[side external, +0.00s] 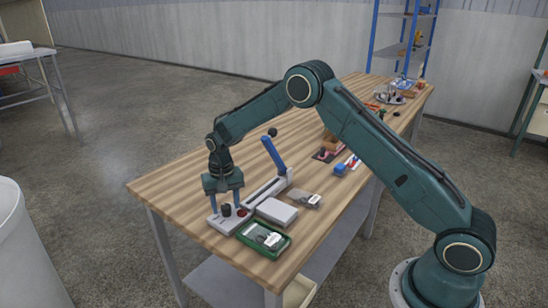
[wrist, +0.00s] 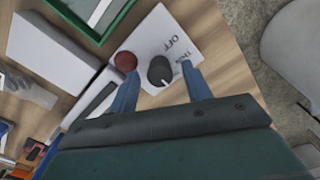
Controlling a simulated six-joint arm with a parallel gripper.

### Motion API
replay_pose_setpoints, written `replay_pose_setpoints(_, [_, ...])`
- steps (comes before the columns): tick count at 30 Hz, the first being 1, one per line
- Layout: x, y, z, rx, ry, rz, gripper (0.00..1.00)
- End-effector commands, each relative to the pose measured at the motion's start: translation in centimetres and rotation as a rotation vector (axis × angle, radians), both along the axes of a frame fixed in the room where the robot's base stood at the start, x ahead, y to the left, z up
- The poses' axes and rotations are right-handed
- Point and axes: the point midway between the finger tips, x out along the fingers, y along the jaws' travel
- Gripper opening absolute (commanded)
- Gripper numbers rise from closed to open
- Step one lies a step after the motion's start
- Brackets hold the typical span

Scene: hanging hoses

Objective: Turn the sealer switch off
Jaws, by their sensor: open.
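The sealer (side external: 264,192) is a long pale bar on the table with a raised blue lever (side external: 274,155). Its white switch panel (wrist: 181,22) carries a black rotary knob (wrist: 160,71) and a red round button (wrist: 125,61). The word OFF is printed on the panel above and right of the knob in the wrist view; other lettering is partly hidden by a finger. A white mark shows at the knob's lower right edge, away from OFF. My gripper (side external: 226,203) points down over the panel, open, its blue fingers on either side of the knob; contact cannot be told.
A green tray (side external: 283,248) and a pale grey box (side external: 277,211) sit close beside the panel. A clear packet (side external: 306,200) and a blue item (side external: 340,169) lie farther back. The table's left part (side external: 165,182) is bare.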

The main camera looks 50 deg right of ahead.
Motion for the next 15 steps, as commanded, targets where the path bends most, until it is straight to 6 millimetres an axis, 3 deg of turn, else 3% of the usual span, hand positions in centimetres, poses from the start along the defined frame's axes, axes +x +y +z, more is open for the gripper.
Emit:
replay_pose_setpoints(4, [-0.01, 0.01, -0.01, 0.000, 0.000, 0.000, 0.49])
replay_pose_setpoints(11, [-0.01, 0.00, 0.01, 0.000, 0.000, 0.000, 0.05])
replay_pose_setpoints(15, [-0.01, -0.01, 0.02, 0.000, 0.000, 0.001, 0.05])
